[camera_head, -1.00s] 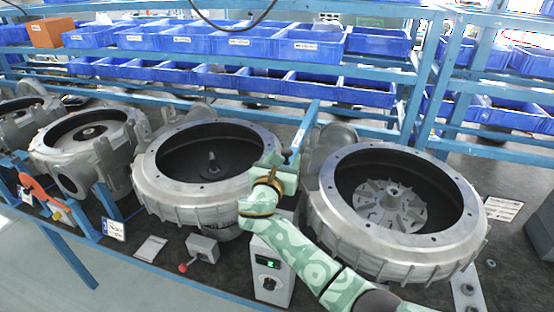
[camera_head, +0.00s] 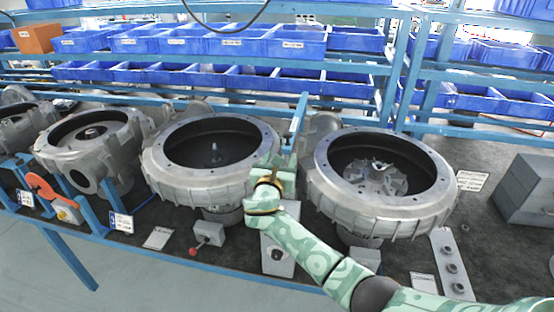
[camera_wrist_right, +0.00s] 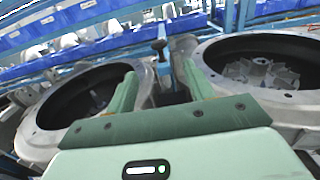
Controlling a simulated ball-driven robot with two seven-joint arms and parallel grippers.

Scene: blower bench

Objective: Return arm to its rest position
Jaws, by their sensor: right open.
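My right arm (camera_head: 312,248) is pale green and reaches in from the bottom right in the head view. My right gripper (camera_head: 277,168) is between the middle blower housing (camera_head: 188,178) and the right blower housing (camera_head: 385,211), at about rim height. In the wrist view the two green fingers of this gripper (camera_wrist_right: 160,90) are apart with nothing between them. The middle housing is at the left there, and the right housing (camera_wrist_right: 285,105) with its finned impeller is at the right. I cannot tell whether the gripper touches either housing. My left gripper is not in view.
My forearm partly hides a control box (camera_head: 277,258) on the bench. A small box with a red knob (camera_head: 207,235) stands left of it. A grey box (camera_head: 526,188) is at the far right. Blue shelves with blue bins (camera_head: 243,41) run behind. Bare bench shows at the right.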

